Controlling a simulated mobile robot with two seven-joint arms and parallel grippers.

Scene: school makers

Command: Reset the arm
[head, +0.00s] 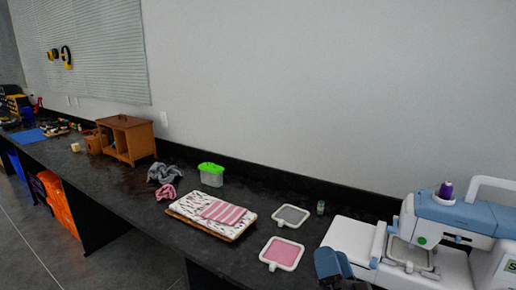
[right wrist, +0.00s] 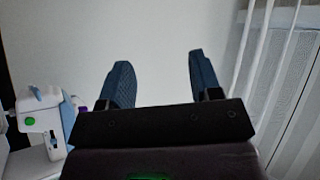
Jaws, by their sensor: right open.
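My right gripper (right wrist: 160,85) is open and empty in the right wrist view, its two blue fingers spread apart in front of a pale wall. In the head view, a blue part of the right gripper (head: 332,264) shows at the bottom edge, in front of the white and blue sewing machine (head: 440,215). The sewing machine also shows at the left of the right wrist view (right wrist: 40,122). My left gripper is in neither view.
The long dark counter (head: 130,185) runs along the wall. A pink-filled frame (head: 282,253), a grey-filled frame (head: 291,215), folded fabric (head: 190,212), a green-lidded container (head: 211,175) and a wooden cabinet (head: 133,140) stand or lie on it. Orange bins (head: 58,205) are below.

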